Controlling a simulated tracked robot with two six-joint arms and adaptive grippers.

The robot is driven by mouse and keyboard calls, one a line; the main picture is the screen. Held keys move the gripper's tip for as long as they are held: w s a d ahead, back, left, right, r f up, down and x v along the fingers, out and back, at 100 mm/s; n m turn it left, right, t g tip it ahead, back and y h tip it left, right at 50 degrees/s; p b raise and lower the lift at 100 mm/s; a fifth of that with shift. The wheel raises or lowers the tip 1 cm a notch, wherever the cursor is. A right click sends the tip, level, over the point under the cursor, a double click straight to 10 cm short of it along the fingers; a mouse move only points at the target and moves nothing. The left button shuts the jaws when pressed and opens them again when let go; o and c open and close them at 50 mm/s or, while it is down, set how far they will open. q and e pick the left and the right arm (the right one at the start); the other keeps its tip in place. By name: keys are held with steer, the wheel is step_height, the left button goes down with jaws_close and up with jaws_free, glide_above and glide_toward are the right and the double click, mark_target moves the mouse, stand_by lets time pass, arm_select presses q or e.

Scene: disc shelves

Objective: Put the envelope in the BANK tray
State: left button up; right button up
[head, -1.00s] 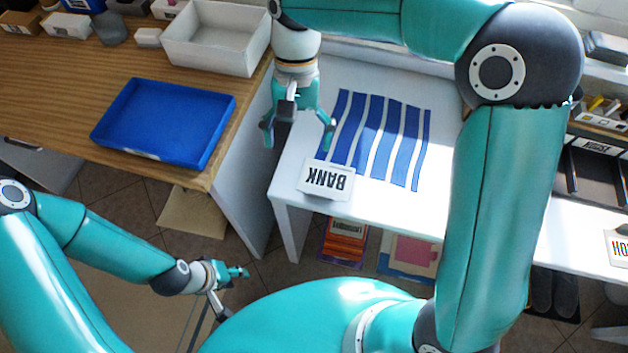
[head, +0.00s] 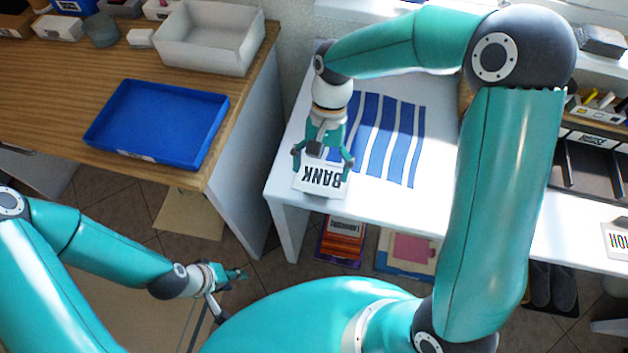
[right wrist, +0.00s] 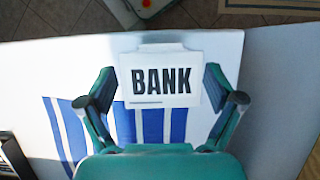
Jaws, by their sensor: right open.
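A white piece marked BANK (head: 322,181) lies at the front edge of the white table (head: 385,215); it also shows upright in the right wrist view (right wrist: 162,80). My left gripper (head: 230,291) appears open and empty, low at the left over the floor. I cannot make out a clear envelope.
A blue tray (head: 155,88) with an unreadable label and a white box (head: 208,62) stand on the wooden desk (head: 50,85) at left. A gap separates desk and white table. Dark trays (head: 592,165) are at right. A tan sheet-like thing (head: 190,214) is below the desk.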

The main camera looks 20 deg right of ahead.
mark_target(317, 189)
steer(key=shift+x, duration=2.7)
steer(key=shift+s+a+r, duration=0.1)
steer(key=shift+s+a, duration=0.05)
steer(key=shift+a, duration=0.05)
steer(key=c, duration=0.9)
steer(key=shift+r, duration=0.1)
